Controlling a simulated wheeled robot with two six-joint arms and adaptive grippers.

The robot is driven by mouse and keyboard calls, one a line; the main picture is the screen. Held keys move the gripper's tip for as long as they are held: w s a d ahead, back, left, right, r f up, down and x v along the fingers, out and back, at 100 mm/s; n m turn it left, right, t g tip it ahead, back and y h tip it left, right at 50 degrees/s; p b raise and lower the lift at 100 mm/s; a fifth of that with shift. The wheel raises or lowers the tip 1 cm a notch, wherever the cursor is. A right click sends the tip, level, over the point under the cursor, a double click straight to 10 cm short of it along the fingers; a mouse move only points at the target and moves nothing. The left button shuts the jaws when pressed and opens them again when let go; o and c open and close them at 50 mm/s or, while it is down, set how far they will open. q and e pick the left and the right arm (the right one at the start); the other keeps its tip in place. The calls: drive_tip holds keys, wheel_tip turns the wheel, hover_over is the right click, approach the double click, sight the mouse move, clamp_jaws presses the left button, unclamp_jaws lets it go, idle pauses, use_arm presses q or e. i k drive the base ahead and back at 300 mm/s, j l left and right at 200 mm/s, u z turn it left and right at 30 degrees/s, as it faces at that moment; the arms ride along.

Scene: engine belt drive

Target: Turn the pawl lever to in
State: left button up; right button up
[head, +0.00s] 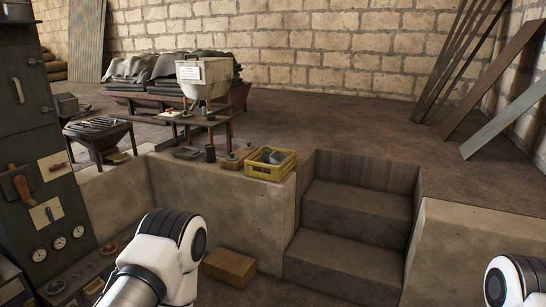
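A dark cabinet (22,135) stands at the left edge. On its front are a lever with an orange-brown handle (23,188), a pale plate with a small dark lever (47,213) and another pale plate with a reddish part (53,166). The labels are too small to read, so I cannot tell which is the pawl lever or how it is set. White links of my two arms show at the bottom, left of the middle and at the right corner. Neither gripper shows.
Round gauges (59,243) sit low on the cabinet. Concrete steps (345,212) rise in the middle. A brown block (229,267) lies below the ledge. Planks lean at the right.

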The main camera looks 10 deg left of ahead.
sight(56, 166)
drive_tip(key=i+j+u, duration=0.15)
drive_tip(key=i+u, duration=0.25)
drive_tip(key=i+j+u, duration=0.1)
drive_tip(key=i+u, duration=0.15)
drive_tip(key=u, duration=0.2)
drive_tip(key=i+l+u, duration=0.1)
drive_tip(key=i+u, duration=0.3)
drive_tip(key=i+l+u, duration=0.15)
drive_tip(key=u, duration=0.3)
drive_tip(key=i+l+u, duration=0.4)
drive_tip(key=i, duration=0.1)
